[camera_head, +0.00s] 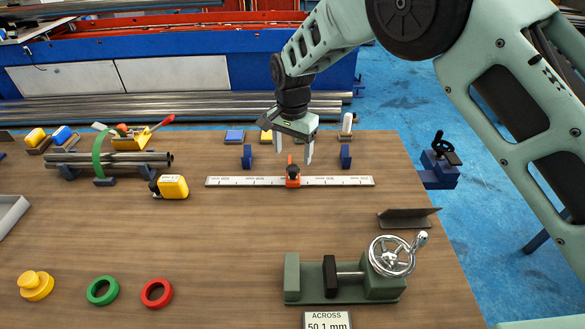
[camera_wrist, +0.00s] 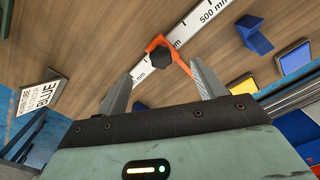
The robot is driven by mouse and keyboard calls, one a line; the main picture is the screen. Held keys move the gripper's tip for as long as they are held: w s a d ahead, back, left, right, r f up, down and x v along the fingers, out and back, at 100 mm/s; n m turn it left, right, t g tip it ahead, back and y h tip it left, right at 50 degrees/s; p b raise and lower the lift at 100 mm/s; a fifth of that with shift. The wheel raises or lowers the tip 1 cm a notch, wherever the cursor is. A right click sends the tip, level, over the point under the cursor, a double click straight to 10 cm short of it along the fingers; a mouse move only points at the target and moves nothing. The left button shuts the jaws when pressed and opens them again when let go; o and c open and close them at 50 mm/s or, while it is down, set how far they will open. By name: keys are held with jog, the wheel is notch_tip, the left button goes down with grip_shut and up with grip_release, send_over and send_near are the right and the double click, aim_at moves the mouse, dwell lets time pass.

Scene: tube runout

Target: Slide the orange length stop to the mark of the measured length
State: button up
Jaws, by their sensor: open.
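The orange length stop (camera_head: 293,176) sits around the middle of the white ruler bar (camera_head: 235,181), with a dark knob on it. In the wrist view, the stop (camera_wrist: 181,68) lies just beyond my fingertips, its dark knob facing me. The ruler (camera_wrist: 205,20) shows a "500 mm" label there; most other markings are too small to read. My gripper (camera_head: 294,158) is open and empty, above and slightly behind the stop, its fingers pointing down on either side of it. In the wrist view, my gripper (camera_wrist: 160,90) does not visibly touch the stop.
Blue blocks (camera_head: 247,156) (camera_head: 346,156) stand behind the ruler. A green vise (camera_head: 345,280) with a handwheel and a "50.1 mm" display (camera_head: 327,320) is in front. A yellow tape measure (camera_head: 172,187) lies left. The table between ruler and vise is mostly clear.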

notch_tip(320, 180, up, 9)
jog(key=b, duration=0.1)
dwell(0.4)
jog(key=s+d+r+n, duration=0.1)
jog(key=s+d+n, duration=0.3)
jog(key=s, duration=0.8)
jog(key=s+d+r+n, duration=0.1)
jog(key=s+d+n, duration=0.4)
jog(key=s, duration=0.6)
jog(key=s+d+r+n, duration=0.1)
jog(key=s+d+n, duration=0.4)
jog(key=s, duration=0.7)
jog(key=shift+s+y, duration=0.3)
jog(key=shift+s, duration=0.05)
